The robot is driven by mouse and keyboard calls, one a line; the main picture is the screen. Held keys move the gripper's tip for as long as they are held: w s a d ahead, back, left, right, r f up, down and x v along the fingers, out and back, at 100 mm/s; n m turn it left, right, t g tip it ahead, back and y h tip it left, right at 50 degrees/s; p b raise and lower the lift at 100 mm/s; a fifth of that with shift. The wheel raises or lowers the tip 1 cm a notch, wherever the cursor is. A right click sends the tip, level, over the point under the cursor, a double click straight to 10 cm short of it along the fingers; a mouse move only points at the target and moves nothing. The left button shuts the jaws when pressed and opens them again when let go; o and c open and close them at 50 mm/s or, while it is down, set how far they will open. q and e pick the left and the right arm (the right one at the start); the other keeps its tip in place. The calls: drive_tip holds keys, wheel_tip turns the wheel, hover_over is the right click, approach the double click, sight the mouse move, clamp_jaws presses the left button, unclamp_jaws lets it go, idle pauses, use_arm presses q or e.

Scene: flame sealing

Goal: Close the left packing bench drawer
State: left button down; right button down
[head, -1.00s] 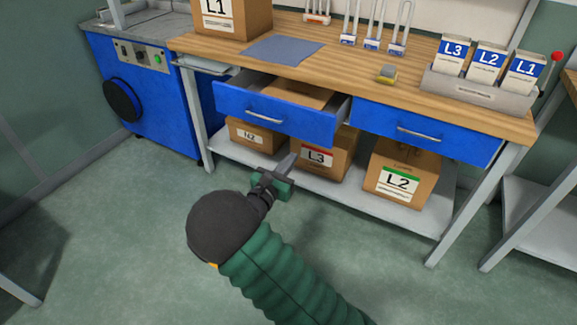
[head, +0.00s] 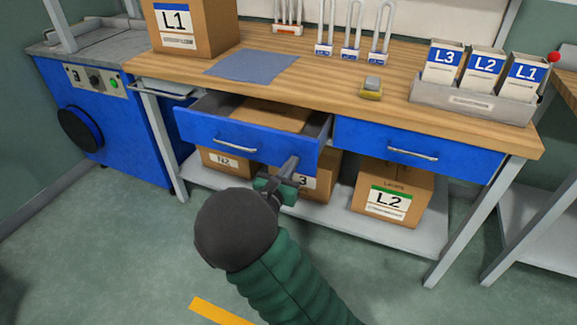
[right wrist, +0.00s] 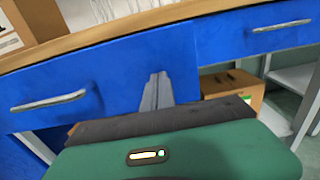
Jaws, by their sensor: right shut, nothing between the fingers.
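The left packing bench drawer (head: 240,138) is blue with a silver handle (head: 235,144). It is pulled out, and a brown cardboard piece (head: 262,114) shows inside it. My right gripper (head: 292,164) is shut and empty. In the head view its fingertips overlap the lower right part of the drawer front; I cannot tell whether they touch. In the right wrist view the shut fingers (right wrist: 156,88) point at the blue front, right of the drawer's handle (right wrist: 48,101). My left gripper is out of view.
The right drawer (head: 418,149) is closed. The wooden benchtop (head: 310,85) carries a box marked L1 (head: 192,28), a blue mat (head: 252,63) and a card holder (head: 470,100). Boxes, including L2 (head: 392,195), stand on the lower shelf. A blue machine (head: 105,125) stands left.

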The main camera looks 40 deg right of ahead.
drive_tip(key=shift+a, duration=0.1)
drive_tip(key=x, duration=1.7)
drive_tip(key=shift+r, duration=0.35)
